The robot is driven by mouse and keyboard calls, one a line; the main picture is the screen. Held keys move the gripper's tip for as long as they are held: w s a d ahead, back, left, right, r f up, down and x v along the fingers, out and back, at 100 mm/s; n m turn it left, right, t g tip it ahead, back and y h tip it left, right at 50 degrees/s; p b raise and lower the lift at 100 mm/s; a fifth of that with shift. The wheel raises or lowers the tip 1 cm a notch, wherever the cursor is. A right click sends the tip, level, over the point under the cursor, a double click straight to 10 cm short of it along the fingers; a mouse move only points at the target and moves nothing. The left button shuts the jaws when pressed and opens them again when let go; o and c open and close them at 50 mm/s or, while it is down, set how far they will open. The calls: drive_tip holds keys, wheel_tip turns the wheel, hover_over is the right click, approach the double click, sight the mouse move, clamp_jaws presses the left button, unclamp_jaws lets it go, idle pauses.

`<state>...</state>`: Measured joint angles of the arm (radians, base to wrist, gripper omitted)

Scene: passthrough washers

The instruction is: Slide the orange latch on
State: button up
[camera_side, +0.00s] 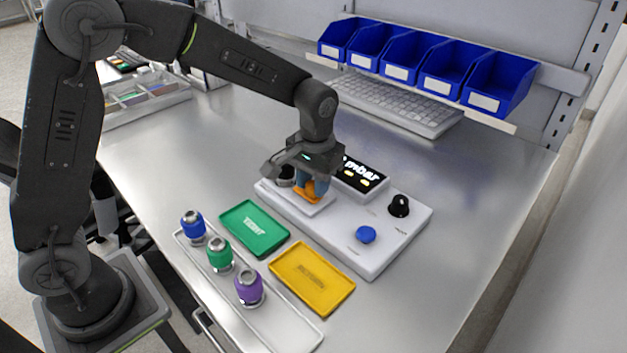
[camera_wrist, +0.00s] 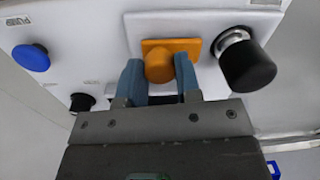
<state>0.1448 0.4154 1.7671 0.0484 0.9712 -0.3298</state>
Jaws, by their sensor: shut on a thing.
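The orange latch (camera_side: 309,190) is on the left part of the white control box (camera_side: 357,262). It shows larger in the wrist view (camera_wrist: 160,64), as a rounded orange knob on a flat orange plate. My gripper (camera_side: 311,186) is down at the latch, and its blue fingers (camera_wrist: 158,80) stand on either side of the knob, shut on it. In the side view the fingers and wrist hide part of the latch. Which end of its travel the latch is at, I cannot tell.
A black-capped fitting (camera_wrist: 246,62) sits close beside the latch. The box also has a blue button (camera_side: 365,235), a black knob (camera_side: 399,205) and a lit display (camera_side: 361,174). In front are a green tray (camera_side: 270,243), a yellow tray (camera_side: 327,299) and a rack with blue, green and purple-banded fittings.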

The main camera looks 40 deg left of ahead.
clamp_jaws()
drive_tip(key=shift+a, duration=1.45)
drive_tip(key=o, duration=0.7)
unclamp_jaws()
drive_tip(key=shift+o, duration=0.2)
wheel_tip(320, 180, up, 14)
drive_tip(key=shift+d, duration=0.35)
